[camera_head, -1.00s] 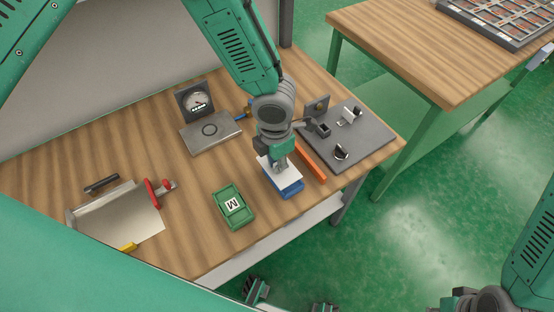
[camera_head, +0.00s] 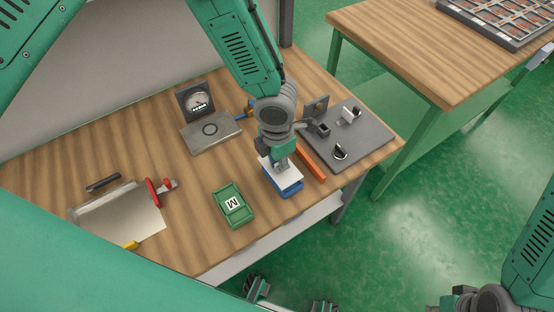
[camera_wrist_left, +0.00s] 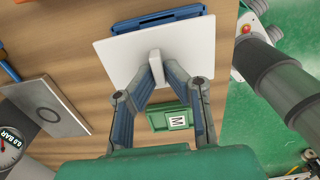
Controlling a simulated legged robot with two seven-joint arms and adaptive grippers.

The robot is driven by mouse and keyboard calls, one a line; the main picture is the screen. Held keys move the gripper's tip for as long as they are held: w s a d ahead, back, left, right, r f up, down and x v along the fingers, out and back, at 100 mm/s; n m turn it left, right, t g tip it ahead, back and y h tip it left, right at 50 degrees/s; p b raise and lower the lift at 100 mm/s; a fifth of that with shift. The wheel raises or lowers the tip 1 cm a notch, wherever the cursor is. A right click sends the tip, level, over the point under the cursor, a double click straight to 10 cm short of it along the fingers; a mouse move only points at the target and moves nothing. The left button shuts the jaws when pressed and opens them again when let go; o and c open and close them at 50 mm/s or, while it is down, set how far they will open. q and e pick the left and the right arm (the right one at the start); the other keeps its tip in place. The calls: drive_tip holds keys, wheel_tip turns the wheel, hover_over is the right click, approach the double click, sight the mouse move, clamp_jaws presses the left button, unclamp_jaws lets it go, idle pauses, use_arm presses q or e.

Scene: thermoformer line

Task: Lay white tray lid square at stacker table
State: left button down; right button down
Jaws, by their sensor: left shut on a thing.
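My left gripper (camera_head: 281,165) is shut on the upright knob of the white tray lid (camera_head: 291,173). In the left wrist view the lid (camera_wrist_left: 190,50) is a flat white rectangle, with the fingertips (camera_wrist_left: 155,66) closed on its knob. A blue tray (camera_head: 291,189) is under the lid on the table; its blue edge shows along the lid's front. In the wrist view the blue tray (camera_wrist_left: 150,20) sticks out past the lid's far edge, slightly turned against it. I cannot tell whether lid and tray touch.
A green box marked M (camera_head: 232,206) stands left of the tray. An orange bar (camera_head: 311,163) and a dark fixture plate (camera_head: 350,146) lie close on the right. A gauge (camera_head: 196,98) and a metal plate (camera_head: 211,133) are behind.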

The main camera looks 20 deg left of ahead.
use_arm(q)
drive_tip(key=shift+d+f, duration=0.1)
drive_tip(key=shift+d, duration=0.15)
drive_tip(key=shift+f, duration=0.1)
drive_tip(key=shift+a+f, duration=0.15)
drive_tip(key=shift+f, duration=0.15)
drive_tip(key=shift+f+b, duration=0.25)
drive_tip(key=shift+b, duration=0.05)
drive_tip(key=shift+f+b, duration=0.3)
drive_tip(key=shift+f, duration=0.4)
drive_tip(key=c, duration=1.6)
unclamp_jaws()
drive_tip(key=shift+o, duration=0.2)
